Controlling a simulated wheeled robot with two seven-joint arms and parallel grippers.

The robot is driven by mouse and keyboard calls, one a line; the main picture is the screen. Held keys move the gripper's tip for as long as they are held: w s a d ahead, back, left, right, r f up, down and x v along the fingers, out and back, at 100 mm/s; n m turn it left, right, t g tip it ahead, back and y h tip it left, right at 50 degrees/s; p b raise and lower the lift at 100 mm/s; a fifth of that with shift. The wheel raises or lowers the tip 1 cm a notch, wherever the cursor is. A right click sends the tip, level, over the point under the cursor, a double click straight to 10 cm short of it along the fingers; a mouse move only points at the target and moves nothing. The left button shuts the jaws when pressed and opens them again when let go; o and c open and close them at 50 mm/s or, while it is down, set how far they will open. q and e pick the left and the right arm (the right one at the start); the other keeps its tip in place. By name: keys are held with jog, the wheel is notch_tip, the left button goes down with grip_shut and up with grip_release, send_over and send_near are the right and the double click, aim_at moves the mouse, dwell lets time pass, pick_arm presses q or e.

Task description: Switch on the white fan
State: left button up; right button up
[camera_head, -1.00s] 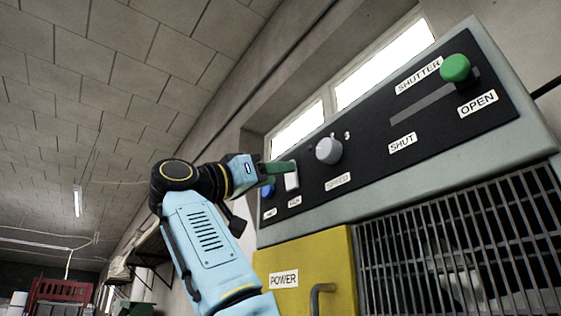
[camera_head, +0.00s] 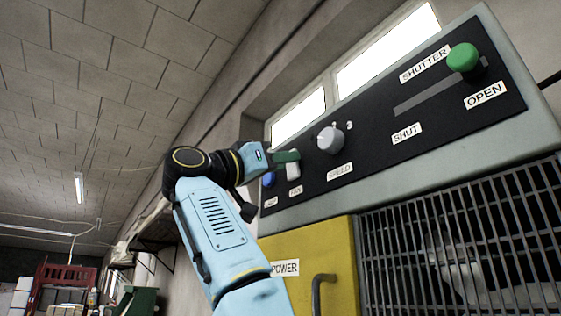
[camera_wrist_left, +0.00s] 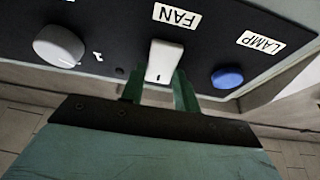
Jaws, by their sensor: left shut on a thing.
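The white fan switch (camera_head: 294,171) is a small rocker above the FAN label on the black control panel. It shows close up in the left wrist view (camera_wrist_left: 165,58). My left gripper (camera_head: 287,158) has green fingers, one on each side of the switch's lower part in the wrist view (camera_wrist_left: 158,88). It is shut on the switch. The fingers partly hide the switch in the head view. I cannot tell which way the rocker is tilted. My right gripper is not in view.
A blue lamp button (camera_wrist_left: 227,78) is close beside the switch. A grey speed knob (camera_head: 331,139) is on its other side. A green shutter knob (camera_head: 462,57) sits at the upper right. Below are a yellow power door (camera_head: 327,255) with a handle and a metal grille (camera_head: 465,240).

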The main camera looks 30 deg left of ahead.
pick_arm(q)
jog(key=shift+r+g+y+p, duration=0.2)
jog(key=shift+r+g+p, duration=0.05)
jog(key=shift+g, duration=0.55)
jog(key=shift+r+g+y+p, duration=0.2)
jog(key=shift+g+p, duration=0.05)
jog(key=shift+g, duration=0.55)
jog(key=o, duration=1)
jog(key=b+v, duration=0.5)
jog(key=v, duration=0.8)
jog(key=shift+s, duration=0.2)
